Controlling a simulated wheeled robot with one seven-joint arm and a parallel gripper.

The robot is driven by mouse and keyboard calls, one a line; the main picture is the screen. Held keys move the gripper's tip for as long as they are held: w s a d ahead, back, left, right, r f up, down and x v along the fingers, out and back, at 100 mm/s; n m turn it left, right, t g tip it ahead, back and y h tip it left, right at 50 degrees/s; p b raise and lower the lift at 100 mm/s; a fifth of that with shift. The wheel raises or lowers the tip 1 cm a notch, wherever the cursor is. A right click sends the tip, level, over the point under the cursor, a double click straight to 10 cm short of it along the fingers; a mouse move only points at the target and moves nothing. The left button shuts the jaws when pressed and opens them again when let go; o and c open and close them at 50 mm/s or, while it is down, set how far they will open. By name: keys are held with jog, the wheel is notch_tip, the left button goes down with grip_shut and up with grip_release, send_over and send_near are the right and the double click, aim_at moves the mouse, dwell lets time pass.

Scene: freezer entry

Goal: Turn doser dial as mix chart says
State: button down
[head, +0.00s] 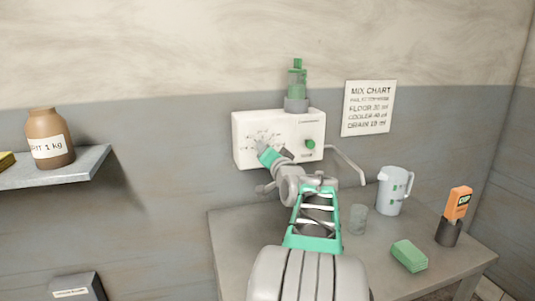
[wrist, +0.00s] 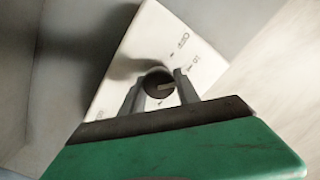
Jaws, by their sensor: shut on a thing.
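The doser (head: 243,133) is a white box on the wall with a scale of marks on its left part, a green button at right and a green bottle (head: 297,84) on top. Its dark round dial (wrist: 157,82) with a pale pointer shows in the wrist view. My gripper (wrist: 160,86) is shut on the dial, one finger on each side. In the head view my gripper (head: 268,154) covers the dial. The mix chart (head: 369,108) hangs to the right; it reads floor 30 ml, cooler 40 ml and drain 10 ml, in small, slightly blurred print.
A grey table (head: 235,237) below holds a white jug (head: 392,191), a clear cup (head: 357,219), a green sponge (head: 409,255) and an orange device in a dark holder (head: 455,212). A shelf (head: 85,168) at left carries a brown jar (head: 49,138).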

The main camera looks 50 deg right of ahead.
jog(key=shift+m, duration=0.3)
jog(key=c, duration=0.9)
grip_release()
jog(key=b+v, duration=0.1)
jog(key=v, duration=0.7)
jog(key=shift+b, duration=0.3)
jog(key=shift+w+d, duration=0.1)
